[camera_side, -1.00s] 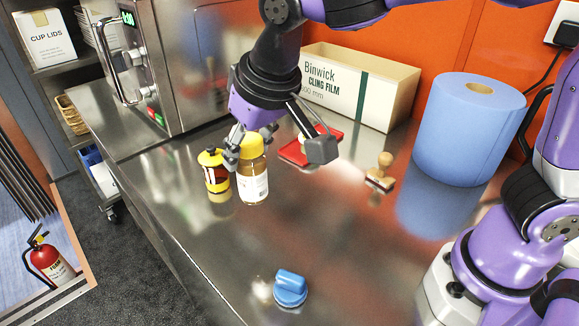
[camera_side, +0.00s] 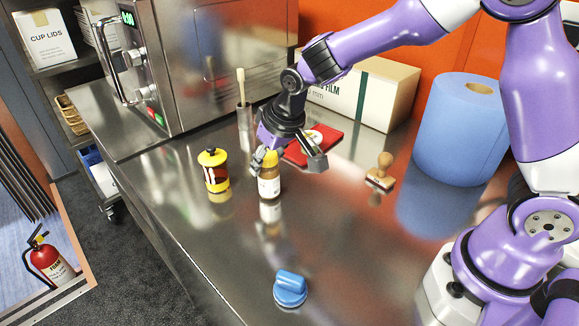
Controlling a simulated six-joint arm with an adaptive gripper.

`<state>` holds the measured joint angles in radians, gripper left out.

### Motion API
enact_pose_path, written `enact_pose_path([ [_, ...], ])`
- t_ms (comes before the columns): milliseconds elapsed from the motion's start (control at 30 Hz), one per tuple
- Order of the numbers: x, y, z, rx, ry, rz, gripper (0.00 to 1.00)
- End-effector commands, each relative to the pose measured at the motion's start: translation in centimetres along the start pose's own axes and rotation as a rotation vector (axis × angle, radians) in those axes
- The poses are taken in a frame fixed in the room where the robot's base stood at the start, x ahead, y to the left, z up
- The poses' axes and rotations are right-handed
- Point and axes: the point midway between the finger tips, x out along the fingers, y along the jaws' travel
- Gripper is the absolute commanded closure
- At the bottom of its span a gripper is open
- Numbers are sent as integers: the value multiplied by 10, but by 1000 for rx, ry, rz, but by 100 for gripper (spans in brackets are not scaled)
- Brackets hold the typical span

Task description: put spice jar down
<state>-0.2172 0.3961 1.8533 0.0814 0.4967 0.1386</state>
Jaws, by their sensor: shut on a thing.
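The spice jar (camera_side: 269,184) has a yellow lid, brown contents and a white label. It stands upright over the steel counter, with its reflection directly below its base. I cannot tell whether the base touches the counter. My gripper (camera_side: 287,160) is shut on the jar near its lid, one finger at the lid's left and the other to the right. Part of the lid is hidden by the gripper.
A yellow-and-dark-red jar (camera_side: 214,171) stands just left. A red pad (camera_side: 316,146) lies behind my gripper, with a wooden-handled stamp (camera_side: 380,172) to the right. A blue knob (camera_side: 290,288) sits in front. The middle counter is clear.

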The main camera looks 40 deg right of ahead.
Motion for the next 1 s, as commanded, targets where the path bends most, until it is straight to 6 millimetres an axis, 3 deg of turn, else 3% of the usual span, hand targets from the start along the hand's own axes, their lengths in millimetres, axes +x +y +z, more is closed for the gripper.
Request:
enact_pose_path([
  [300, 3, 0, 1, 0, -1, 0, 94],
  [333, 3, 0, 2, 0, -1, 0, 39],
  [367, 3, 0, 1, 0, -1, 0, 24],
  [400, 3, 0, 1, 0, -1, 0, 20],
  [800, 0, 0, 0, 0, 1, 0, 20],
  [1000, -29, -1, -1, -1, 5, -2, 20],
])
